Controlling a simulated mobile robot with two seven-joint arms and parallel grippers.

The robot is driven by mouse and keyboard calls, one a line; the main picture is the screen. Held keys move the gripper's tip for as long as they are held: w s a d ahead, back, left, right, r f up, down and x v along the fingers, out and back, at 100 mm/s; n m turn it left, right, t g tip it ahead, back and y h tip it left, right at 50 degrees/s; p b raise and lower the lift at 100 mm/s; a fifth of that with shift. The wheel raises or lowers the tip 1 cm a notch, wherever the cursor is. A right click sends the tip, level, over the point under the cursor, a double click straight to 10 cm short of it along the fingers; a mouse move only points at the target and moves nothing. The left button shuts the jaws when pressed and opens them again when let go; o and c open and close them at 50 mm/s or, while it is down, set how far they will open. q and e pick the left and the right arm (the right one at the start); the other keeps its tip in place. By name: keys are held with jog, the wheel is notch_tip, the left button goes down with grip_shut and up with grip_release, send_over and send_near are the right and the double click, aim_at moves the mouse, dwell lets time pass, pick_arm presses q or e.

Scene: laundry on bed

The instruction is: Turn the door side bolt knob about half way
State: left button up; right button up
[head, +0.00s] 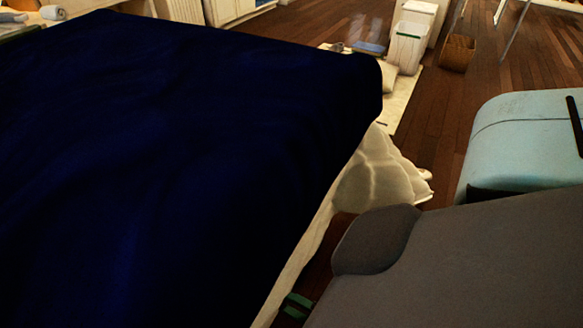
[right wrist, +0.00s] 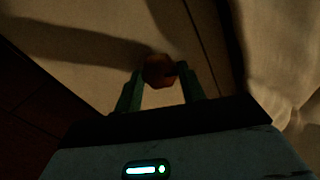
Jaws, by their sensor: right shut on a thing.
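In the right wrist view, a reddish-brown, many-sided knob (right wrist: 157,70) stands against a pale beige surface (right wrist: 90,70). My right gripper (right wrist: 161,76) is shut on the knob, with one green finger at each side of it. The knob's mount and any bolt behind it cannot be made out. In the head view, a small dark piece with green (head: 296,304), low beside the bed, looks like part of my right gripper; the knob does not show there. My left gripper is not in view.
A bed with a dark blue cover (head: 190,150) fills the left of the head view. Pale cloth (head: 375,178) hangs at its side. A white bin (head: 407,48) and a brown basket (head: 458,53) stand at the back. Bare wooden floor (head: 440,125) lies beyond the bed.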

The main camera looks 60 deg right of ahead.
jog(key=m+b, duration=0.2)
jog(key=m, duration=0.4)
jog(key=shift+m, duration=0.3)
dwell(0.4)
jog(key=o, duration=1)
jog(key=shift+c, duration=0.2)
jog(key=s+p, duration=0.1)
jog(key=s, duration=0.7)
jog(key=shift+d, duration=0.3)
jog(key=shift+p, duration=0.3)
